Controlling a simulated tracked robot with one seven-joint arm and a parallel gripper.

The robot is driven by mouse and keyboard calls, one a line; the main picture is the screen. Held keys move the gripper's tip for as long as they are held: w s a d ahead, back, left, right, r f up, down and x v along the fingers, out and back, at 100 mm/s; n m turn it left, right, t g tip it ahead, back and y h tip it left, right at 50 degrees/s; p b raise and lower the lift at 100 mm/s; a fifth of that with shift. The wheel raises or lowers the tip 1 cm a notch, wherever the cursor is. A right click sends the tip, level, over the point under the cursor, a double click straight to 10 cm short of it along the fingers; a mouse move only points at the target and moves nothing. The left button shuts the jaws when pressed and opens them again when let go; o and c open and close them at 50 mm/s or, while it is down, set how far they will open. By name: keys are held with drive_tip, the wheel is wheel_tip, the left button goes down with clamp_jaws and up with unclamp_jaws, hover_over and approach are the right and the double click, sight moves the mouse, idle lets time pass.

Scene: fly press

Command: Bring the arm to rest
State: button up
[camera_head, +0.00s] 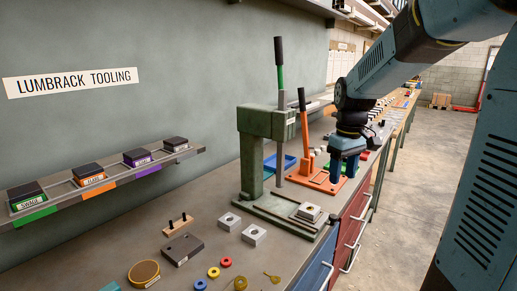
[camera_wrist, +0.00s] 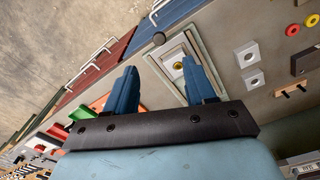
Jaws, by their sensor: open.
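My arm reaches in from the upper right of the head view. My blue gripper (camera_head: 345,172) hangs over the bench's front edge, to the right of the green fly press (camera_head: 252,122). In the wrist view my gripper (camera_wrist: 158,68) has its two blue fingers spread apart, with nothing held between them. The press base with its pale square block (camera_wrist: 178,62) lies beyond the fingers. In the head view that block (camera_head: 309,211) sits on the press base. The fingertips are partly hard to see in the head view.
An orange press (camera_head: 318,177) and a blue tray (camera_head: 280,162) stand behind the green press. Pale blocks (camera_head: 254,235), a dark block (camera_head: 182,249) and coloured rings (camera_head: 213,272) lie on the near bench. A wall rack (camera_head: 110,178) holds labelled blocks. The floor (camera_head: 395,215) at right is clear.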

drive_tip(key=s+a+r+m+t, duration=0.1)
drive_tip(key=s+r+m+t, duration=0.1)
drive_tip(key=s, duration=0.7)
drive_tip(key=s+a+r+m+t, duration=0.2)
drive_tip(key=s+r+m+t, duration=0.1)
drive_tip(key=s, duration=0.7)
drive_tip(key=shift+a, duration=0.15)
